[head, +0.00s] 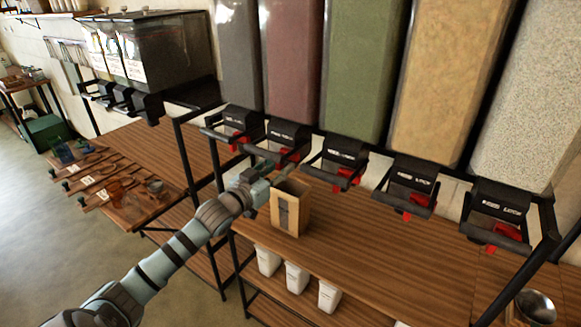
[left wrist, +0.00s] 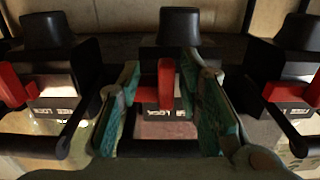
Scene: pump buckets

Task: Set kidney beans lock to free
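The dark red bin (head: 291,50), likely the kidney beans, stands second from left in the row of tall bins. Its black dispenser (head: 275,134) has a red lock lever (head: 285,154) at the front. In the left wrist view, the red lever (left wrist: 166,84) of the middle dispenser stands between my fingers, in front of a white-lettered label. My left gripper (left wrist: 164,95) is open, one finger on each side, with gaps to the lever. In the head view, my left gripper (head: 280,172) is just below this dispenser. My right gripper is not in view.
White cups (head: 297,278) stand on the lower shelf. A metal bowl (head: 535,307) is at bottom right.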

